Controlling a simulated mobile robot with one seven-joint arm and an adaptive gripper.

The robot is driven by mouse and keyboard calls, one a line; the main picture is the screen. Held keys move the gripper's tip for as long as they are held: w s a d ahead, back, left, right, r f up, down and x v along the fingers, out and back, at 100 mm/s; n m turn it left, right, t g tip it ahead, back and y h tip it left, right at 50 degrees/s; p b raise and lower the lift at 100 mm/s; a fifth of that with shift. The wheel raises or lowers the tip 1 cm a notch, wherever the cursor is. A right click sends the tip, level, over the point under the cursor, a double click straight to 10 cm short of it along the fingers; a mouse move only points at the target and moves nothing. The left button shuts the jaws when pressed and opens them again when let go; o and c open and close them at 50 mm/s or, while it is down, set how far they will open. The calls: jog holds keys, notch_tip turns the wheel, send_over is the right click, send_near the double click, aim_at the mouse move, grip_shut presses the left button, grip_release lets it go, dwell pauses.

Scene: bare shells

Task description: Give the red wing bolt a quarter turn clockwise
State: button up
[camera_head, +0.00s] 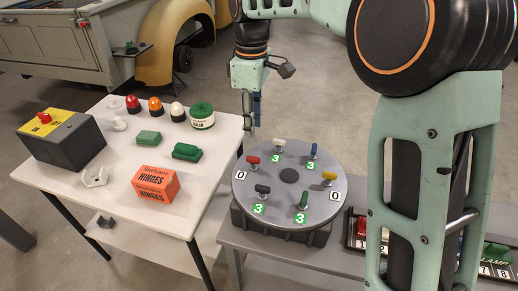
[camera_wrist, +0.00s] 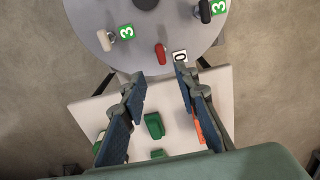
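The red wing bolt (camera_head: 252,161) stands at the left rim of a round grey disc (camera_head: 290,225), beside a label marked 0 (camera_head: 239,175). In the wrist view the red bolt (camera_wrist: 161,53) lies just beyond the fingertips, roughly centred between them. Its wing runs nearly up and down in that picture, slightly tilted, with the 0 label (camera_wrist: 180,56) to its right. My gripper (camera_head: 251,122) hangs above and behind the disc's left part, clear of the bolt. In the wrist view my gripper (camera_wrist: 160,76) is open and empty, its blue-padded fingers wide apart.
Other wing bolts ring the disc: white (camera_head: 279,143), blue (camera_head: 313,151), yellow (camera_head: 328,177), green (camera_head: 303,200) and dark (camera_head: 262,190). A white table (camera_head: 110,185) at left carries an orange hinges box (camera_head: 155,184), a green tin (camera_head: 202,115) and a yellow-topped button box (camera_head: 60,137).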

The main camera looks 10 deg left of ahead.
aim_at(253, 157)
notch_tip(253, 157, down, 11)
jog(key=shift+r, duration=0.2)
dwell(0.3)
grip_shut()
